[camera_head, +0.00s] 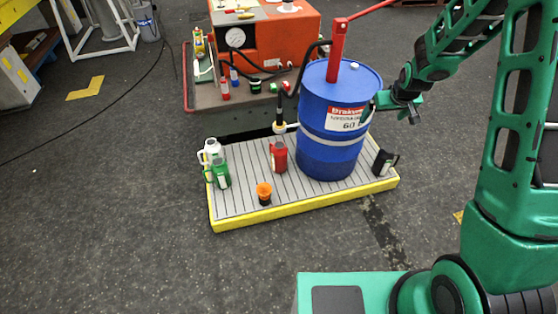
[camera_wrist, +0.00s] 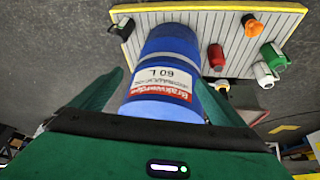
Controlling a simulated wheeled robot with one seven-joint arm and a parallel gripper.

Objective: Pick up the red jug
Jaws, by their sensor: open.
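The red jug (camera_head: 279,156) stands upright on a slatted pallet with a yellow edge (camera_head: 300,213), just left of the blue drum (camera_head: 330,154). In the wrist view the red jug (camera_wrist: 216,57) lies right of the drum (camera_wrist: 168,85). My gripper (camera_head: 385,103) is at the drum's right side in the head view, high above the pallet and apart from the jug. Its two fingers (camera_wrist: 160,98) are spread wide in the wrist view, with the drum seen between them. Nothing is held. Whether a finger touches the drum cannot be told.
White (camera_head: 212,152) and green (camera_head: 222,174) jugs stand at the pallet's left end. An orange-topped cup (camera_head: 264,194) is in front, and a black jug (camera_head: 384,162) at the right end. A red pump (camera_head: 338,50) rises from the drum. A cart (camera_head: 230,118) stands behind.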

